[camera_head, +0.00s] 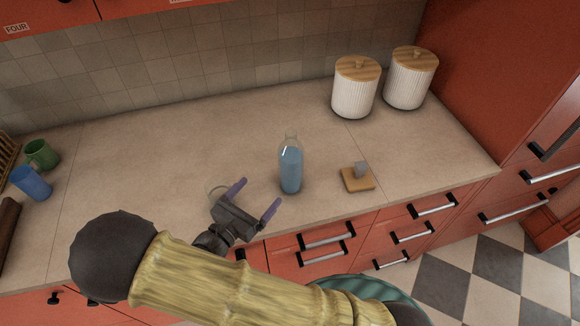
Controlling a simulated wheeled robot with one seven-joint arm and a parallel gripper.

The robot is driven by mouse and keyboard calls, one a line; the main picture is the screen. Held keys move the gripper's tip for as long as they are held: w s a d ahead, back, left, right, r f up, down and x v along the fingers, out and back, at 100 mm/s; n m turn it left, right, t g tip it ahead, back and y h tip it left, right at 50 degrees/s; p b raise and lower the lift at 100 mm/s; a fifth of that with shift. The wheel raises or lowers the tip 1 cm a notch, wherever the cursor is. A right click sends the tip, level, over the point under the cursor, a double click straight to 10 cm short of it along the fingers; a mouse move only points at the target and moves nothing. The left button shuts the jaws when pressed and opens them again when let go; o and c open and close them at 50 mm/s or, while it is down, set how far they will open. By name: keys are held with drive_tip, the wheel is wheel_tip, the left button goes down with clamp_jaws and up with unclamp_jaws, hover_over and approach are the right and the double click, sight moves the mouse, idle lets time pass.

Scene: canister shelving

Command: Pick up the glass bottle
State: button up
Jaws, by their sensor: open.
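The glass bottle (291,170) stands upright on the counter, right of the middle of the view. It is clear with blue contents and a narrow neck. My gripper (254,197) is open, with its two purple-tipped fingers spread apart. It is just left of and nearer than the bottle, over the front part of the counter. The fingers appear apart from the bottle, and nothing shows between them.
A small wooden block with a grey piece (357,179) lies right of the bottle. Two white ribbed canisters (354,92) (408,83) stand at the back right. Blue (32,184) and green (41,154) mugs are far left. The counter's middle (180,130) is clear.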

sight(283, 165)
idle(0.3)
drive_tip(key=p+x, duration=0.4)
drive_tip(key=x, duration=0.7)
drive_tip(key=shift+w+d+r+p, duration=0.15)
drive_tip(key=shift+w+d+p, duration=0.05)
drive_tip(key=shift+w+p, duration=0.15)
drive_tip(key=shift+w+d, duration=0.1)
drive_tip(key=shift+w, duration=0.05)
